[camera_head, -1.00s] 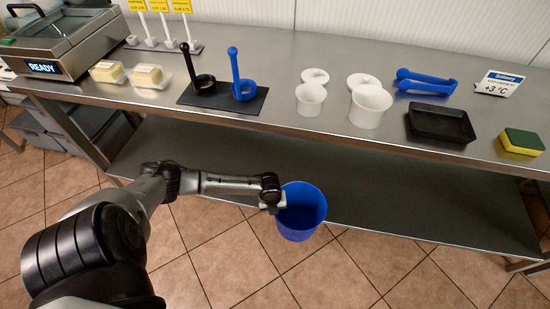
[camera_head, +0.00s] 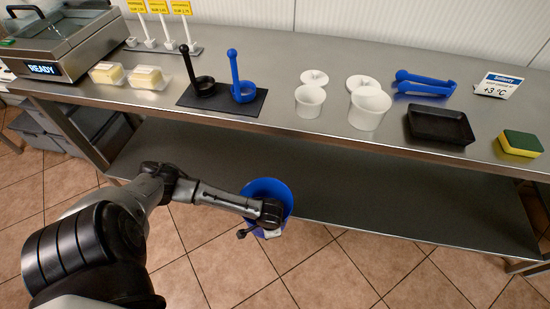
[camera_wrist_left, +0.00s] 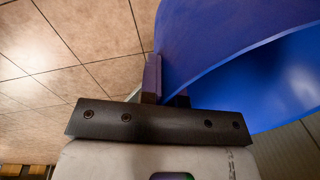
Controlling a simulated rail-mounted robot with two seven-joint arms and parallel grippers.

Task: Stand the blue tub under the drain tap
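The blue tub (camera_head: 272,188) is in front of the table's lower shelf in the head view, partly hidden behind my left arm. It fills the upper right of the left wrist view (camera_wrist_left: 215,45), where its rim and hollow inside show. My left gripper (camera_head: 257,232) is at the tub's wall. In the left wrist view its fingers (camera_wrist_left: 165,88) sit on either side of the rim, shut on the wall. The drain tap is not visible. A steel machine with a "READY" display (camera_head: 45,68) stands at the table's left end. My right gripper is not in view.
The steel table (camera_head: 310,135) holds two butter packs, a black mat (camera_head: 220,100) with two ladles, white cups, blue tongs, a black tray (camera_head: 440,124) and a sponge. Grey crates (camera_head: 45,130) stand below at left. The lower shelf and tiled floor look clear.

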